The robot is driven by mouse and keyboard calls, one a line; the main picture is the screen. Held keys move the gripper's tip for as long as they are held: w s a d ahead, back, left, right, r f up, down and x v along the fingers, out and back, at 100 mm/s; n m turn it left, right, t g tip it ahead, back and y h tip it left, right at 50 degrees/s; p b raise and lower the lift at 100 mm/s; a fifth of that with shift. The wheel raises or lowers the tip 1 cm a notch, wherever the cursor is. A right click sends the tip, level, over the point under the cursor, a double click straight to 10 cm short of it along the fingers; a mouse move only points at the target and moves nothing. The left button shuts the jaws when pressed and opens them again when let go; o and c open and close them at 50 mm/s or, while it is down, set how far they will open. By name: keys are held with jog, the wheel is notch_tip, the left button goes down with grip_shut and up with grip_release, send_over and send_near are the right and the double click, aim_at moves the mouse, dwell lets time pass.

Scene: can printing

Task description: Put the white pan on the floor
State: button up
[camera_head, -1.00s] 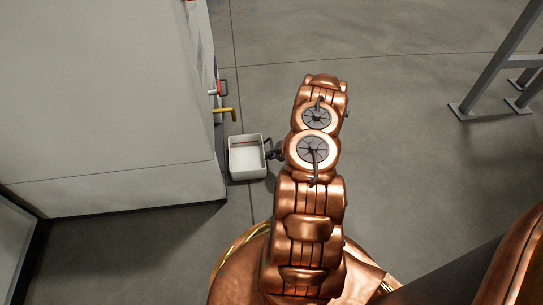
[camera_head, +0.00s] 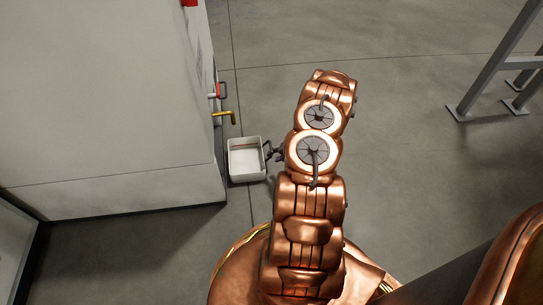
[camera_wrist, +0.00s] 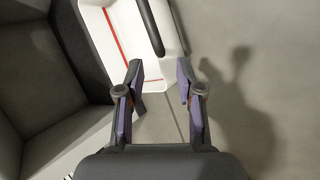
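The white pan (camera_head: 246,167) is a rectangular open tray just right of the pale machine cabinet, below its yellow handle. It looks level and empty and appears to sit on or very near the floor. The pan's handle lies just beyond the fingertips. In the head view my gripper (camera_head: 274,153) is at the pan's right side, partly hidden by my arm.
The pale machine cabinet (camera_head: 100,110) stands close on the left, with a red-handled valve (camera_head: 220,91) and a yellow handle (camera_head: 224,114) on its side. A grey metal frame (camera_head: 490,80) stands at the far right. The concrete floor (camera_head: 420,170) between is clear.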

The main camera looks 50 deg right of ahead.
jog(key=p+v, duration=0.2)
jog(key=v, duration=0.6)
dwell(0.4)
